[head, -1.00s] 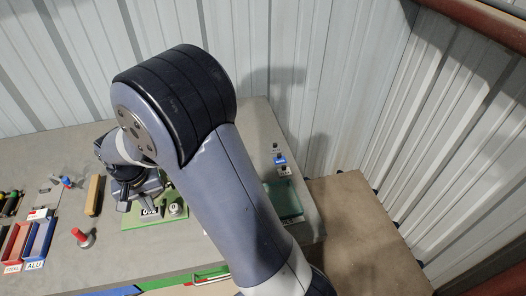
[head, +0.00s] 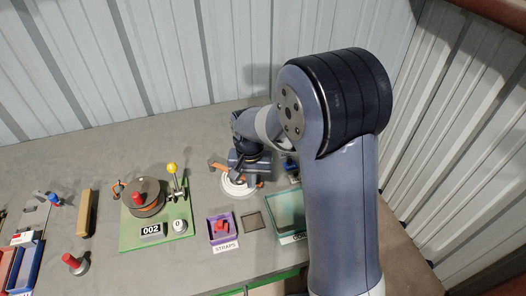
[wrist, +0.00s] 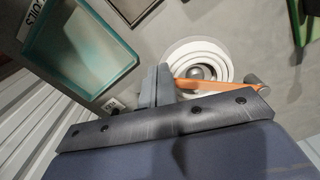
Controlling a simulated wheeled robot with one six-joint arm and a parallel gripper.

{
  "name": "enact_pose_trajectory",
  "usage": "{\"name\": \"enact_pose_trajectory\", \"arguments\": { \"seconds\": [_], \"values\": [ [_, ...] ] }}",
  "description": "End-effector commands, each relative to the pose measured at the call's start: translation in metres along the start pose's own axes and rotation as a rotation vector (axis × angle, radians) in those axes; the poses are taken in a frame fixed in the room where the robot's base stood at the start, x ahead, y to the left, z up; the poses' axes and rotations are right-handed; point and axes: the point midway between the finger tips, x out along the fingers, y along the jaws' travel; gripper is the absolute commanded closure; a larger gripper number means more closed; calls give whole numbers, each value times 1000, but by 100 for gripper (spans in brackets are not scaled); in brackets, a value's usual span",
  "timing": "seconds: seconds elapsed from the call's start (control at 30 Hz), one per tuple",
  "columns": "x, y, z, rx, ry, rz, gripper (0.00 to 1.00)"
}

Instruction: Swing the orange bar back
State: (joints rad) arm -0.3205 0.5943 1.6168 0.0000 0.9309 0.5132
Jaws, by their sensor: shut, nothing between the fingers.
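The orange bar (head: 220,167) lies across a white ringed round base (head: 238,190) on the bench, partly hidden by my gripper in the head view. In the wrist view the bar (wrist: 217,87) runs over the front part of the white rings (wrist: 192,52), with a grey round piece (wrist: 252,82) near its right end. A grey dome sits in the middle of the rings. My gripper (wrist: 155,84) is shut and empty. Its fingers are beside the bar's left end; I cannot tell whether they touch it.
A teal-walled coils tray (head: 288,212) stands right of the base. A purple strap box (head: 222,228) and a small dark square (head: 253,221) lie in front. A green board (head: 130,232) with a yellow-knobbed lever (head: 172,168) stands to the left. The corrugated wall is behind.

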Motion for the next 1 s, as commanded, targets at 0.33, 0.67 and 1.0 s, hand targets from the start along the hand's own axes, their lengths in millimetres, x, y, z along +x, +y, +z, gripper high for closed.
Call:
{"name": "enact_pose_trajectory", "arguments": {
  "seconds": [0.33,0.67,1.0],
  "values": [
    [13,7,-21,2,1,0,100],
    [13,19,-52,1,0,0,100],
    [13,25,-85,1,1,0,100]
  ]
}}
